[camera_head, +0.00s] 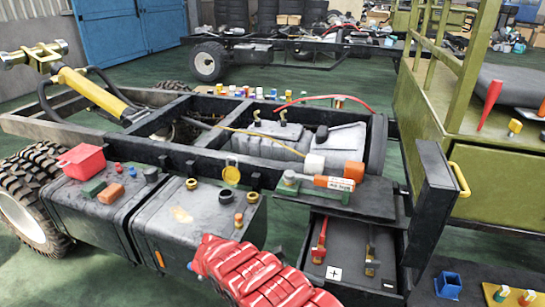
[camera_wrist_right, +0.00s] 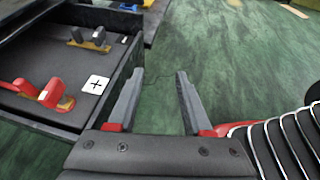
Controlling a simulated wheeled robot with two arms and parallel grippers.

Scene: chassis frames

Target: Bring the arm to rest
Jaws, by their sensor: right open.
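My right gripper (camera_wrist_right: 155,85) shows in the right wrist view with its two grey fingers apart. It is open, and nothing is between the fingers. It is over the green floor, to the right of a dark open tray (camera_wrist_right: 125,75). The fingers appear clear of the tray wall. My right gripper cannot be made out in the head view. My left gripper is in neither view.
The tray (camera_head: 312,268) holds a red clamp (camera_head: 319,245) and a plus card (camera_head: 334,273). The chassis frame (camera_head: 75,115) fills the middle. An olive cart (camera_head: 500,165) stands right.

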